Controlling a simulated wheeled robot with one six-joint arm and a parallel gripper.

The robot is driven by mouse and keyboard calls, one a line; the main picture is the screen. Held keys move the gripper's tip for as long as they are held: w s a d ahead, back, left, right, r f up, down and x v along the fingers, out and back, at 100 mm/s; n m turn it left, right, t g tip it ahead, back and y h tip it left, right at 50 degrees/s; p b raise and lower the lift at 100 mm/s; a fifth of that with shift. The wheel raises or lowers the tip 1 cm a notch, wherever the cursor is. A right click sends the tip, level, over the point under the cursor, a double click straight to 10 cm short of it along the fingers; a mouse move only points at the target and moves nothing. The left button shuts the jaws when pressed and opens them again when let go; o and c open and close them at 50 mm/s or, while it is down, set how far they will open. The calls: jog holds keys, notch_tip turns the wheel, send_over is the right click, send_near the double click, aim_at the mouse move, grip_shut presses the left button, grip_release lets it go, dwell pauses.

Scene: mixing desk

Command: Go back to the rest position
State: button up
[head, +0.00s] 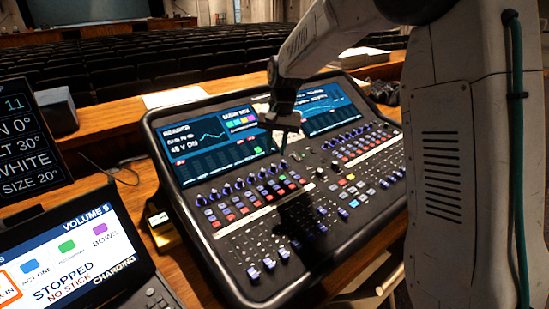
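My gripper (283,146) hangs from my arm, pointing down over the upper middle of the mixing desk (160,140). It stands in front of the gap between the desk's two screens and appears to be above the knobs, apart from them. My arm links cover part of the right screen's upper side and the desk's right edge. A dark shadow falls on the faders below.
A laptop-like screen (75,255) reading "STOPPED" stands at the lower left, with a dark text display (28,140) behind it. A small yellow-and-black item (162,228) lies beside the desk. Papers (175,97) lie behind it. Rows of seats (150,70) fill the hall beyond.

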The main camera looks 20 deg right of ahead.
notch_tip(320, 180, up, 2)
jog(key=shift+d+r, duration=0.1)
jog(key=shift+r, duration=0.1)
jog(key=shift+s, duration=0.1)
dwell(0.3)
